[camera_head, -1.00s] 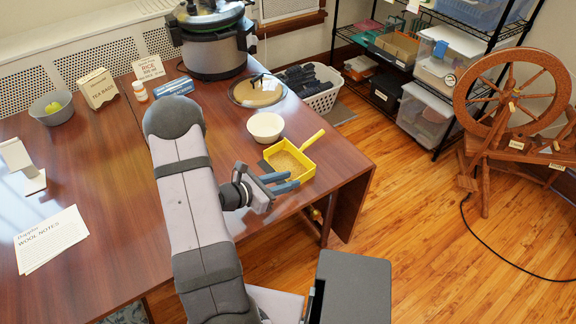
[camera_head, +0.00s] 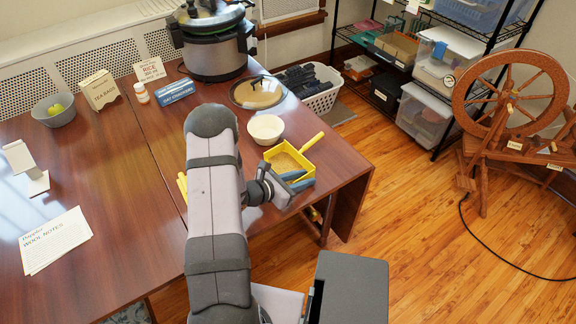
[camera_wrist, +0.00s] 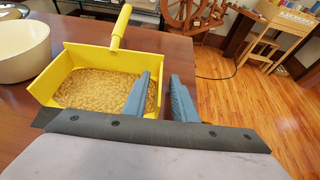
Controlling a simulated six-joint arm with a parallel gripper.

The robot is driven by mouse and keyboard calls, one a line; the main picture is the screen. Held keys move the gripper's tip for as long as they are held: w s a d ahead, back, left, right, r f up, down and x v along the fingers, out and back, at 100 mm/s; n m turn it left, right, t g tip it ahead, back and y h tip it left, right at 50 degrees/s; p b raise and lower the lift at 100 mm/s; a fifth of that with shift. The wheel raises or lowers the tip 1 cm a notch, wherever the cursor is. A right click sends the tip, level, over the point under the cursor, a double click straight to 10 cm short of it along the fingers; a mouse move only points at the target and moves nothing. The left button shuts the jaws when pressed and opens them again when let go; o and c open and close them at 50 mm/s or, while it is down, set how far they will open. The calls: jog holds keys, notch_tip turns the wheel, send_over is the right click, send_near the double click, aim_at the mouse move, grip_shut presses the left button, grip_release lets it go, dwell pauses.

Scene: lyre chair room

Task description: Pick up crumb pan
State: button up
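The crumb pan (camera_head: 290,158) is a yellow square pan with a yellow handle, lying on the table near its right edge. In the wrist view the crumb pan (camera_wrist: 68,62) holds tan crumbs, and its handle points up and away. My gripper (camera_head: 299,181) is at the pan's near side. In the wrist view my gripper (camera_wrist: 160,92) shows two blue-grey fingers with a gap between them. The left finger overlaps the pan's inside and the right finger is outside, with the pan's right wall seen between them. I cannot tell whether either finger touches the wall.
A cream bowl (camera_head: 266,129) stands close behind the pan, and a glass lid (camera_head: 257,92) lies farther back. A large cooker (camera_head: 216,52) stands at the back. Something yellow (camera_head: 182,187) shows left of my arm. The wooden table (camera_head: 110,165) has free room at left.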

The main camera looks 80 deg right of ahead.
grip_shut()
jog(key=shift+r, duration=0.25)
